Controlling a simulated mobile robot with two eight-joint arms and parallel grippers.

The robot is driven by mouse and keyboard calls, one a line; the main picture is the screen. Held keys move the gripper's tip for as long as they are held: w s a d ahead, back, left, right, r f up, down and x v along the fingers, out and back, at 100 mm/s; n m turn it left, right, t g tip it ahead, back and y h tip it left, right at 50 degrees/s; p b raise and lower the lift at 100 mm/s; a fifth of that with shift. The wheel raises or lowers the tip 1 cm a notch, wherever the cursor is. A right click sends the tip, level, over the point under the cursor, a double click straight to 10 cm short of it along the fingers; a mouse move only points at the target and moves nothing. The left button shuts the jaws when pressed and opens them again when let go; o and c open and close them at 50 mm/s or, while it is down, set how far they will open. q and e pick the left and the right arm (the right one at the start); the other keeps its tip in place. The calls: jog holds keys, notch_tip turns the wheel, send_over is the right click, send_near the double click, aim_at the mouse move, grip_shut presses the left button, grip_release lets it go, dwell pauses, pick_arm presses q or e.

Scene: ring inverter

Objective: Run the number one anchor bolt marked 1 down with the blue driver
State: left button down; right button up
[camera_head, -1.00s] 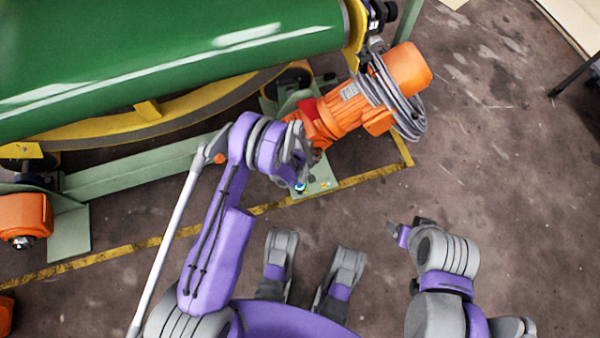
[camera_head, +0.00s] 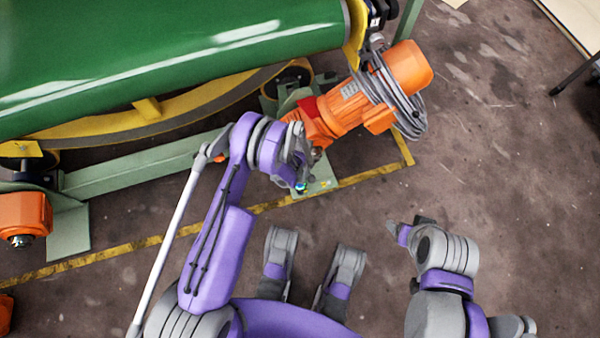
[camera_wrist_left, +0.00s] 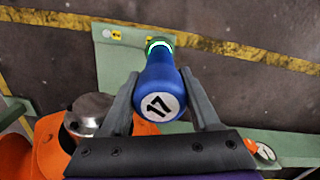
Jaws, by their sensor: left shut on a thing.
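My left gripper (camera_wrist_left: 160,100) is shut on the blue driver (camera_wrist_left: 160,72), whose rounded end carries a white round label reading 17. A glowing green ring (camera_wrist_left: 160,45) shows at the driver's far end, over the pale green foot plate (camera_wrist_left: 117,62). A yellow tag (camera_wrist_left: 116,35) lies on the plate beside it. The anchor bolt under the driver is hidden, and I cannot read a 1. In the head view my left gripper (camera_head: 301,182) is over the foot plate (camera_head: 322,185). My right gripper (camera_head: 396,229) is away from the plate, and its jaws are unclear.
The orange motor (camera_head: 360,105) with coiled grey cable (camera_head: 400,105) stands just beyond the foot plate. The green drum (camera_head: 170,55) and yellow ring frame (camera_head: 150,110) fill the upper left. A yellow floor line (camera_head: 240,218) runs past the plate.

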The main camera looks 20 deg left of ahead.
pick_arm(q)
jog(key=shift+f+b, duration=0.35)
jog(key=shift+f, duration=0.2)
dwell(1.5)
dwell(0.5)
jog(key=shift+r+p, duration=1.25)
jog(key=shift+r, duration=1.25)
